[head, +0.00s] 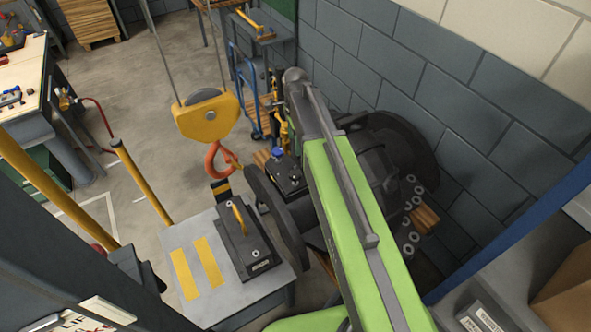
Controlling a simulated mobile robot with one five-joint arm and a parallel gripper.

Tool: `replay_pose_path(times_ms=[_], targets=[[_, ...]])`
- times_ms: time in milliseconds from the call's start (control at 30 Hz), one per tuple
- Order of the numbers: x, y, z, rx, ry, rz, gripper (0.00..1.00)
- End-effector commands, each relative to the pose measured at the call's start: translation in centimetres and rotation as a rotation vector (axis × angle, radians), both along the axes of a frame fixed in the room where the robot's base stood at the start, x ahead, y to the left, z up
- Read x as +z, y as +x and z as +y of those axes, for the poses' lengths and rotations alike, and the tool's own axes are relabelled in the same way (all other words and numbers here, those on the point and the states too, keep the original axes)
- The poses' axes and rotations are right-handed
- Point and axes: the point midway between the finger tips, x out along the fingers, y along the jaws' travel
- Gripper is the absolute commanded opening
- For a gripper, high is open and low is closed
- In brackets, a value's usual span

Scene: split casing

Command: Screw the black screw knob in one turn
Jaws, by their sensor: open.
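A large dark split casing (385,150) stands by the block wall, partly hidden behind my green arm. A round dark plate or flange (275,215) stands on edge at its left. I cannot make out the black screw knob; it may be hidden by my arm or lost among the dark parts. My arm reaches up across the casing to a grey joint near the top centre. I cannot see the fingers of my gripper, so its place relative to the knob does not show.
A grey stand (205,285) with yellow strips holds a dark block with a yellow handle (240,218). A yellow crane hook block (207,115) hangs above it. A small black box with a blue knob (278,152) is left of my arm. Open floor lies at left.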

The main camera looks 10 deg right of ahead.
Motion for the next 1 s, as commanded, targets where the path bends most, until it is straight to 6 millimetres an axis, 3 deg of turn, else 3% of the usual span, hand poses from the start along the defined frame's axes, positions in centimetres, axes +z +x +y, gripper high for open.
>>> replay_pose_path(times_ms=[300,500,767,1000], targets=[[0.0,0.0,0.0,1.158,0.000,0.000,0.67],[0.0,0.0,0.0,1.621,0.000,0.000,0.67],[-0.1,0.0,0.0,1.724,0.000,0.000,0.67],[-2.5,0.0,0.0,1.722,0.000,0.000,0.67]])
